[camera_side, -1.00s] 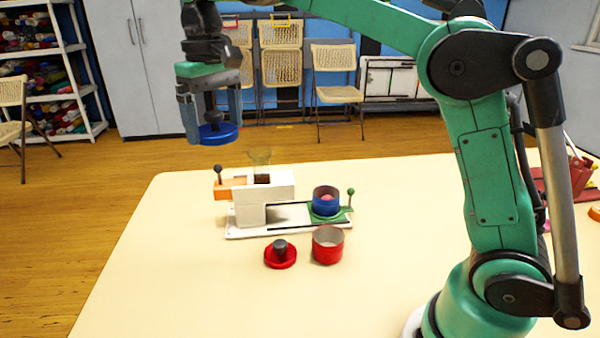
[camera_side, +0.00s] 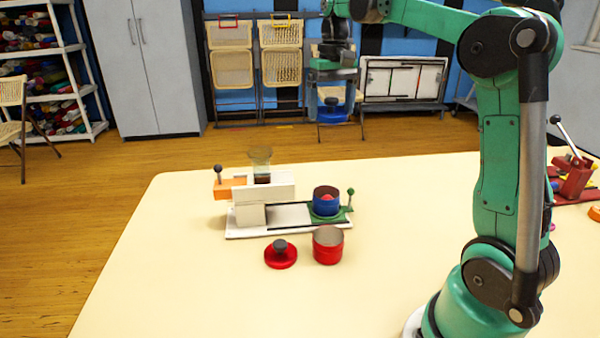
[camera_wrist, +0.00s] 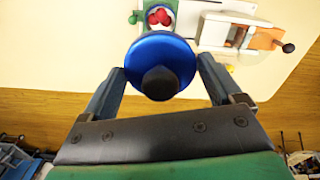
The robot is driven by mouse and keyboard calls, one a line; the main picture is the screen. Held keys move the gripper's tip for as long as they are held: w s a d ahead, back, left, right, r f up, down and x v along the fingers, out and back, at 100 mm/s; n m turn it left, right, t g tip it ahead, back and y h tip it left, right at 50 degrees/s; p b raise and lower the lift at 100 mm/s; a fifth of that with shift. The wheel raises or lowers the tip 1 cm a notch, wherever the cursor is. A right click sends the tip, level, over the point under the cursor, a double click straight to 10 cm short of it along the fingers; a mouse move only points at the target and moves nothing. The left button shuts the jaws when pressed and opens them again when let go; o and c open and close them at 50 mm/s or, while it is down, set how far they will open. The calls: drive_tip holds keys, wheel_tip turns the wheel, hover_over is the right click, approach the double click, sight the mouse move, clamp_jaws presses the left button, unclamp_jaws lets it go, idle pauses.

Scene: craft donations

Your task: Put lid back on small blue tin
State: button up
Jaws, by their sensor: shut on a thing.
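In the wrist view the round blue lid (camera_wrist: 160,62) hangs between the fingers, knob toward the camera. The small blue tin (camera_side: 326,205) stands upright and open on the green holder (camera_side: 342,216) at the right end of the white device. Red contents show inside the tin (camera_side: 326,198). In the wrist view the lid partly covers the tin; red pieces (camera_wrist: 159,16) show beyond it.
A white device (camera_side: 262,195) with an orange slide and a clear hopper (camera_side: 261,158) stands left of the tin. An open red tin (camera_side: 328,246) and a red lid (camera_side: 281,254) lie in front. The left front of the table (camera_side: 170,270) is clear.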

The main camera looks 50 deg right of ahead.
wheel_tip(320, 180, down, 16)
drive_tip(key=shift+f, duration=0.1)
idle(0.8)
drive_tip(key=shift+f, duration=0.2)
idle(1.7)
drive_tip(key=o, duration=1)
drive_tip(key=shift+r, duration=3.55)
drive_tip(key=shift+c, duration=0.3)
clamp_jaws()
